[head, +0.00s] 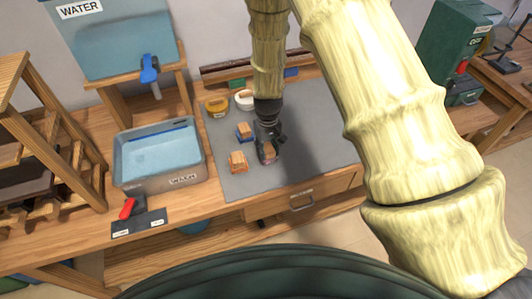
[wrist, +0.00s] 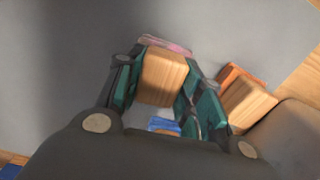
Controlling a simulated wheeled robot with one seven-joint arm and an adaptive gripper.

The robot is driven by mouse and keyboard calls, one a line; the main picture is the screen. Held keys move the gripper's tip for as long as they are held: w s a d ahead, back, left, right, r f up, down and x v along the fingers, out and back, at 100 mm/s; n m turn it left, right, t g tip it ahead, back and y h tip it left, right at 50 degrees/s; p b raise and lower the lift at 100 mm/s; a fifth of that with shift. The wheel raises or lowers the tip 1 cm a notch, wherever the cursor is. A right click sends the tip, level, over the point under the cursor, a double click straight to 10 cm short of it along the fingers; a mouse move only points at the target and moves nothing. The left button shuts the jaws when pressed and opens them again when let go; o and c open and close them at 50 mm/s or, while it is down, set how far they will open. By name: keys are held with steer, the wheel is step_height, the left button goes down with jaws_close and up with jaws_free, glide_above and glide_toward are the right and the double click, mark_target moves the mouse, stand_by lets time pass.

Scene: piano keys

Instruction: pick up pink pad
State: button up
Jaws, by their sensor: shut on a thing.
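The pink pad (wrist: 165,77) is a wooden block with a pink strip along its far edge in the wrist view. My gripper (wrist: 160,85) has a finger on each side of the wooden block and is shut on it. In the head view my gripper (head: 268,150) points down over the grey mat, with the pad's wooden block (head: 269,154) between its fingers. I cannot tell whether the pad touches the mat.
An orange pad (head: 238,163) lies left of my gripper, and a blue pad (head: 245,132) behind it to the left. A water basin (head: 160,157) stands left of the grey mat (head: 300,165).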

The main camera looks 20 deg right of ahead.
mark_target(268, 147)
steer(key=shift+r, duration=0.15)
steer(key=shift+r+b, duration=0.75)
steer(key=shift+r, duration=0.05)
steer(key=shift+r+b, duration=0.4)
steer(key=shift+r, duration=0.45)
steer(key=s+a+b, duration=0.1)
steer(key=s+b, duration=0.1)
steer(key=s, duration=0.5)
steer(key=s+a+r+b, duration=0.1)
steer(key=s+a+b, duration=0.1)
steer(key=s, duration=0.6)
steer(key=shift+s+a+r+b, duration=0.25)
steer(key=shift+s+a+b, duration=0.05)
steer(key=shift+b, duration=0.1)
steer(key=shift+o, duration=0.7)
steer(key=shift+f, duration=0.1)
steer(key=shift+c, duration=0.2)
